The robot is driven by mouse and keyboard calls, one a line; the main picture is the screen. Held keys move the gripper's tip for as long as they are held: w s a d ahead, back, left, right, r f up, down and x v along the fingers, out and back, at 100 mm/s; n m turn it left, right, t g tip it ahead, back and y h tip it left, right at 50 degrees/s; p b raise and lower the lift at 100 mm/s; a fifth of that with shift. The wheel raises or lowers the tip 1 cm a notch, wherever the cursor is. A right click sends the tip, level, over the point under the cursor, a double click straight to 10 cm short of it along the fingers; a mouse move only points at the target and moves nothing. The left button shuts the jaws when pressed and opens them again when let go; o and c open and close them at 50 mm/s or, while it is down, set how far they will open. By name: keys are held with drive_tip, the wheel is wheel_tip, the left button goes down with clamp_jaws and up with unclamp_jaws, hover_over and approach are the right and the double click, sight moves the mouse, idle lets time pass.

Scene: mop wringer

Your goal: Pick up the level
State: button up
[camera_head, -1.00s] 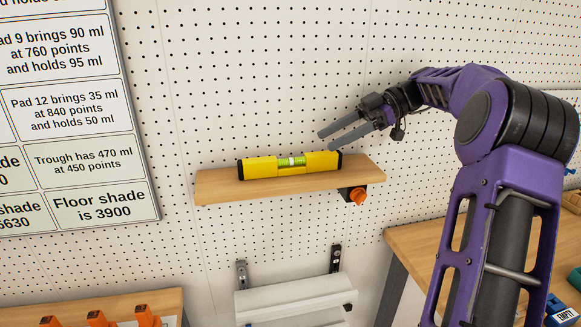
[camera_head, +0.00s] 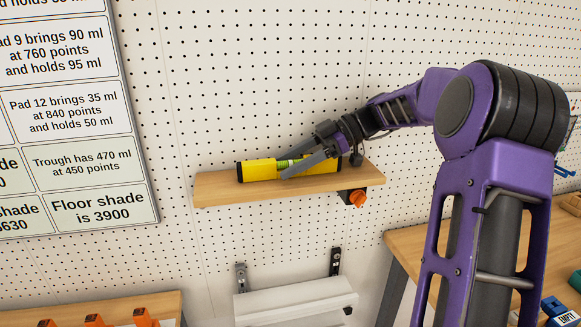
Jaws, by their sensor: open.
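The level (camera_head: 259,171) is yellow with black ends and a green vial at its middle. It lies lengthwise on a small wooden shelf (camera_head: 225,190) fixed to the pegboard wall. My gripper (camera_head: 284,167) is open and has come in from the right at the level's middle. Its fingers cover part of the vial and the right half of the level. One finger shows on the near side and the other toward the wall side; whether either touches the level I cannot tell.
An orange knob (camera_head: 357,197) sits under the shelf's right end. A white bracketed ledge (camera_head: 295,300) is on the wall below. A wooden bench (camera_head: 415,237) stands at the right, and a sign board (camera_head: 75,120) hangs at the left. The wall above the shelf is clear.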

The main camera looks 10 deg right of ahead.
drive_tip(key=shift+c, duration=0.3)
clamp_jaws()
drive_tip(key=shift+r, duration=0.1)
